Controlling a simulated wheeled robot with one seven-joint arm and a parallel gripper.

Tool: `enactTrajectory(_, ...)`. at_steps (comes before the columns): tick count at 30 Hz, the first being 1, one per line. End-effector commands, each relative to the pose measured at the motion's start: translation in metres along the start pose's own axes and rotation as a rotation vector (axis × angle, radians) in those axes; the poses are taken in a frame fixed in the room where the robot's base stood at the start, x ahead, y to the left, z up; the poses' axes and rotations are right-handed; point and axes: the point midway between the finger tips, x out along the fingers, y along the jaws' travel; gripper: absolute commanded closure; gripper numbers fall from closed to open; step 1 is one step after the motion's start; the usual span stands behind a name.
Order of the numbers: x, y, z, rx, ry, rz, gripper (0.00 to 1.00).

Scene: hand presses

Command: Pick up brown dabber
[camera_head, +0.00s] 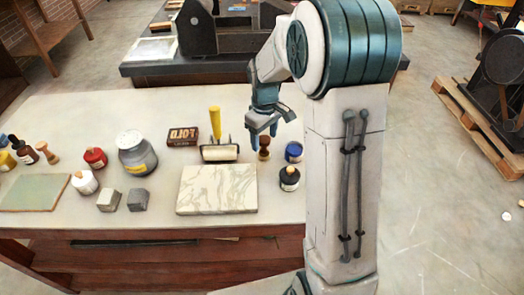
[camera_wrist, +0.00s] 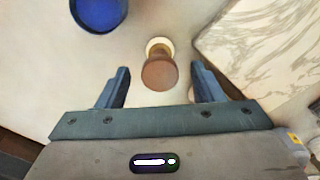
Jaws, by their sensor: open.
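A brown dabber (camera_head: 264,148) with a rounded wooden handle stands upright on the table, right of the roller and behind the marble slab. In the wrist view the dabber (camera_wrist: 159,72) shows from above, with its brown knob and pale lower part between the lines of my two fingers. My gripper (camera_head: 263,128) is open and points down just above the dabber. In the wrist view my gripper (camera_wrist: 160,80) has a finger on either side with clear gaps. I cannot tell how far the fingertips are above the knob.
Another small wooden-handled tool (camera_head: 47,153) stands far left.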

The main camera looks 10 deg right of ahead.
Motion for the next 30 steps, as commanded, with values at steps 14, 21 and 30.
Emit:
enactTrajectory(14, 0.036, 0.001, -0.002, 0.001, -0.001, -0.001, 0.39)
enactTrajectory(21, 0.036, 0.001, -0.002, 0.001, -0.001, -0.001, 0.87)
enactTrajectory(30, 0.035, 0.001, -0.002, 0.001, 0.0, 0.0, 0.88)
